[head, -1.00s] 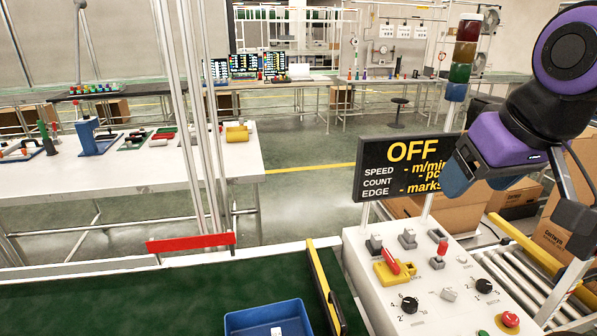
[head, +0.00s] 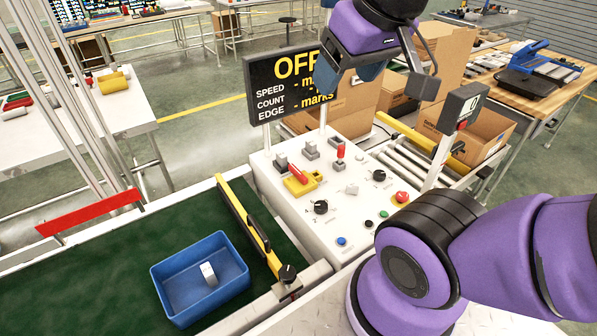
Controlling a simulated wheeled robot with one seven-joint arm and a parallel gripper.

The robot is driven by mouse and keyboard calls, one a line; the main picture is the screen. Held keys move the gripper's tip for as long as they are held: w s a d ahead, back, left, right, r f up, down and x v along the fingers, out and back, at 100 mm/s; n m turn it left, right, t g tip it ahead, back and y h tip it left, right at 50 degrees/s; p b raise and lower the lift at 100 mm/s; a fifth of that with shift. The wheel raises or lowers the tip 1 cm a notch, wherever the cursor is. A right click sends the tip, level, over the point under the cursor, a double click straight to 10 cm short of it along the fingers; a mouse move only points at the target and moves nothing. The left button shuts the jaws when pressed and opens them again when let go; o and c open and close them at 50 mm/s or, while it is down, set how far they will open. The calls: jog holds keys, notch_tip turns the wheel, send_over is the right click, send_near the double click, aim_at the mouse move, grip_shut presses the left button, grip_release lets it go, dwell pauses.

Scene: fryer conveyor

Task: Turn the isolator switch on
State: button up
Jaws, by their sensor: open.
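The isolator switch appears to be the red handle on a yellow base (head: 301,181), on the left part of the white sloping control panel (head: 275,210). Its handle lies at a slant across the base. The black display (head: 287,88) behind the panel reads OFF. My gripper (head: 378,80) is open and empty, above and behind the panel, up and to the right of the switch and clear of it. It overlaps the display's right edge in the picture.
Other controls crowd the panel: a red-tipped lever (head: 340,156), black knobs (head: 321,207) and a red mushroom button (head: 401,197). A yellow guide bar (head: 246,224) and a blue bin (head: 203,278) on the green belt (head: 100,275) are left. Cartons (head: 440,65) stand behind.

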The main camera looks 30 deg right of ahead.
jog(key=c, duration=0.3)
jog(key=shift+w, duration=0.35)
jog(key=shift+c, duration=0.5)
jog(key=g, duration=0.5)
send_over(301, 175)
notch_tip(301, 175, down, 31)
jog(key=shift+f, duration=5.6)
jog(key=shift+c, duration=0.3)
grip_shut()
